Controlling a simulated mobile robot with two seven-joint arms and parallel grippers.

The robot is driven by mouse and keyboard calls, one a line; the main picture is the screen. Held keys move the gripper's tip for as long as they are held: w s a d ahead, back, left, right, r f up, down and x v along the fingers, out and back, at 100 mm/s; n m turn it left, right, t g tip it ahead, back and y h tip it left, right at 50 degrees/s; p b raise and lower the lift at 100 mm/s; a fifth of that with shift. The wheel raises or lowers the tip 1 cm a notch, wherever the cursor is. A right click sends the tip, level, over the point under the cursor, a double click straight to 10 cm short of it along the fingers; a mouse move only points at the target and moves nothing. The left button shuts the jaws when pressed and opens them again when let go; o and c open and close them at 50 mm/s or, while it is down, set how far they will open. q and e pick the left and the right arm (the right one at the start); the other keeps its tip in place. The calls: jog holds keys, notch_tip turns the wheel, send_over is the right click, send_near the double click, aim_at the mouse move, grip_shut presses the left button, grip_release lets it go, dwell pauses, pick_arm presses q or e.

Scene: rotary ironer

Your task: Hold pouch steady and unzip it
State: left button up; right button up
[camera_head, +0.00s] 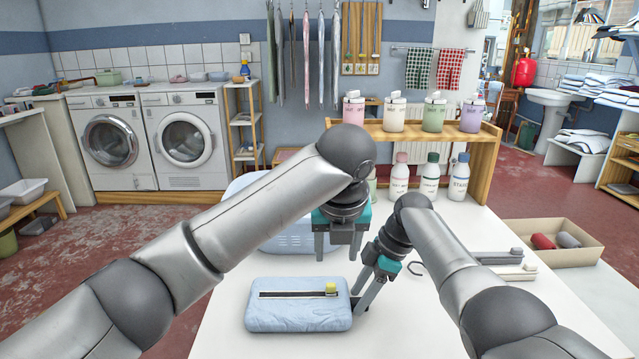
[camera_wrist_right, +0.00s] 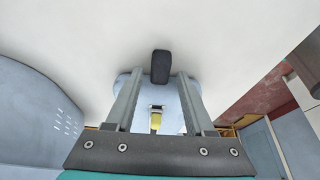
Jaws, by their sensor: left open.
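The light-blue pouch (camera_head: 298,315) lies flat on the white table, with a dark zipper (camera_head: 290,294) along its top. A yellow pull (camera_head: 331,288) sits at the zipper's right end; it also shows in the right wrist view (camera_wrist_right: 156,121). A dark tab (camera_wrist_right: 160,67) sticks out from the pouch's end. My right gripper (camera_head: 359,302) is low at the pouch's right end. In the wrist view its fingers stand apart on either side of the tab, with visible gaps. My left gripper (camera_head: 337,252) is open and empty, pointing down above and behind the pouch.
A light-blue basket (camera_head: 285,239) stands behind my left gripper. Several bottles (camera_head: 429,178) stand under a wooden shelf (camera_head: 483,152) at the back. A box (camera_head: 570,254) with rolled items and grey-white tools (camera_head: 505,272) lie to the right. Table left of the pouch is clear.

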jog(key=shift+o, duration=0.5)
